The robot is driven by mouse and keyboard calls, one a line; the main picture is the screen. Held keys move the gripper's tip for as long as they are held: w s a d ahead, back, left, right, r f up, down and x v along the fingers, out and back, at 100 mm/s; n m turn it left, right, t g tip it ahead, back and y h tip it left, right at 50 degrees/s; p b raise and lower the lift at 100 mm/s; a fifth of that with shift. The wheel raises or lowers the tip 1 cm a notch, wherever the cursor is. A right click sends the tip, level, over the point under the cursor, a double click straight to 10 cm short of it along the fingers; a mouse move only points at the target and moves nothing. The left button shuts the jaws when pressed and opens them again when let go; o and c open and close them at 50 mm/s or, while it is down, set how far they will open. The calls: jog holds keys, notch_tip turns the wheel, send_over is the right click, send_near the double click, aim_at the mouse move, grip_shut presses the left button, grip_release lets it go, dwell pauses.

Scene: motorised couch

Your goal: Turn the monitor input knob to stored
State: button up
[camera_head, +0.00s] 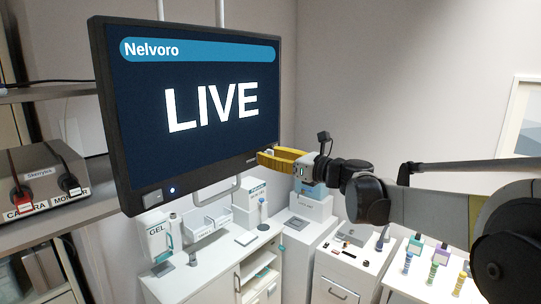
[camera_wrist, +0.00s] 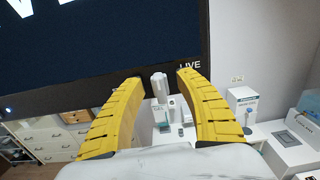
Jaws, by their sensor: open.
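The monitor (camera_head: 195,150) shows "LIVE" in large white letters under the name Nelvoro. In the wrist view, a pale knob (camera_wrist: 159,84) stands at the monitor's lower edge. A small "LIVE" label (camera_wrist: 190,66) is on the bezel to its right. My gripper (camera_head: 262,157) is at the monitor's lower right corner in the head view, where the knob cannot be made out. In the wrist view my gripper (camera_wrist: 159,75) is open, with one yellow finger on each side of the knob and a gap on both sides. No "stored" label is readable.
A shelf (camera_head: 60,220) at left holds a grey box (camera_head: 40,178) with camera and monitor plugs. Below the monitor is a white cabinet (camera_head: 215,265) with a gel bottle (camera_head: 157,235). White stands with small items are at lower right.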

jog(key=shift+d, duration=0.1)
grip_shut()
jog(key=shift+n, duration=0.4)
jog(key=n+b, duration=0.2)
jog(key=n, duration=0.2)
jog(key=shift+s, duration=0.1)
jog(key=n+b, duration=0.1)
jog(key=n, duration=0.3)
jog(key=shift+f, duration=0.1)
jog(key=n+b, duration=0.1)
jog(key=n, duration=0.3)
jog(key=shift+n, duration=0.4)
jog(key=shift+s+n+b, duration=0.1)
jog(key=shift+n+b, duration=0.25)
jog(key=shift+n, duration=1.75)
